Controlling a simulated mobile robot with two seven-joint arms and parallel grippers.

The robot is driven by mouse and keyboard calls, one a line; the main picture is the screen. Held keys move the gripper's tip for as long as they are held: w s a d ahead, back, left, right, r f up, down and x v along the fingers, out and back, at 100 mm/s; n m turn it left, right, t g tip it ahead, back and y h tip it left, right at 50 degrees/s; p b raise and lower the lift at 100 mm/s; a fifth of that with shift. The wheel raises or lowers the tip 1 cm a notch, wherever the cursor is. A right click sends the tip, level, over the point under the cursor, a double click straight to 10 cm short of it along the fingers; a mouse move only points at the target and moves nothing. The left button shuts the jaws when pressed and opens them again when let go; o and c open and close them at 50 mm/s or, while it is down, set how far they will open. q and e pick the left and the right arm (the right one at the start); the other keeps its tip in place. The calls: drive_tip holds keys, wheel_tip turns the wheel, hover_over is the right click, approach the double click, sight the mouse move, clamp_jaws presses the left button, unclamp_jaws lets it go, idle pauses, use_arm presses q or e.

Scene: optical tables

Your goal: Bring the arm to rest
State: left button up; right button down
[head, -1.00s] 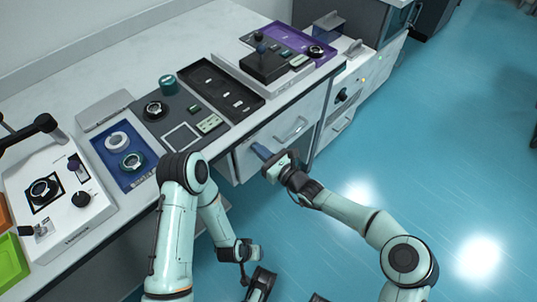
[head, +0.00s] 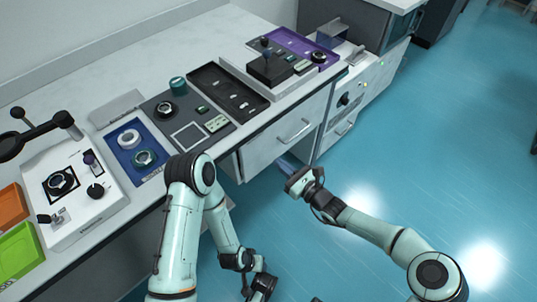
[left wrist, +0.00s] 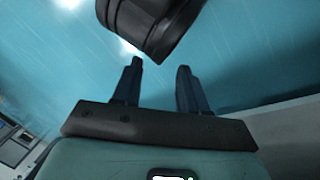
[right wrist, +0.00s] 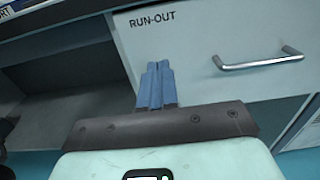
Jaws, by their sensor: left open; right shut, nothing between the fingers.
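My right gripper (head: 285,163) is in front of the bench, below a white drawer with a metal handle (head: 294,130). In the right wrist view its blue fingers (right wrist: 156,68) are together and empty. They point at the drawer front marked RUN-OUT (right wrist: 190,45), left of its handle (right wrist: 258,62); whether they touch it I cannot tell. My left arm hangs over the floor in front of the bench, with its wrist low in the head view. In the left wrist view the left gripper (left wrist: 158,75) is open and empty, its dark fingers apart above blue floor.
The bench top holds a blue tray (head: 152,178) with ring parts, a black tray (head: 254,114), a purple tray (head: 285,35) and a white device (head: 103,208). An open dark recess (right wrist: 60,95) lies left of the drawer. The blue floor (head: 480,140) at right is clear.

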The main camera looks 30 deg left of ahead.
use_arm(q)
drive_tip(key=shift+s+d+r+g+p, duration=0.15)
drive_tip(key=shift+s+d+r+p, duration=0.15)
drive_tip(key=shift+s, duration=0.2)
drive_tip(key=shift+s+d+r+g+p, duration=0.15)
drive_tip(key=shift+s+r+p, duration=0.05)
drive_tip(key=shift+s+r, duration=0.25)
use_arm(e)
drive_tip(key=v, duration=0.5)
drive_tip(key=shift+d+f, duration=0.1)
drive_tip(key=shift+d, duration=0.25)
drive_tip(key=shift+s, duration=0.1)
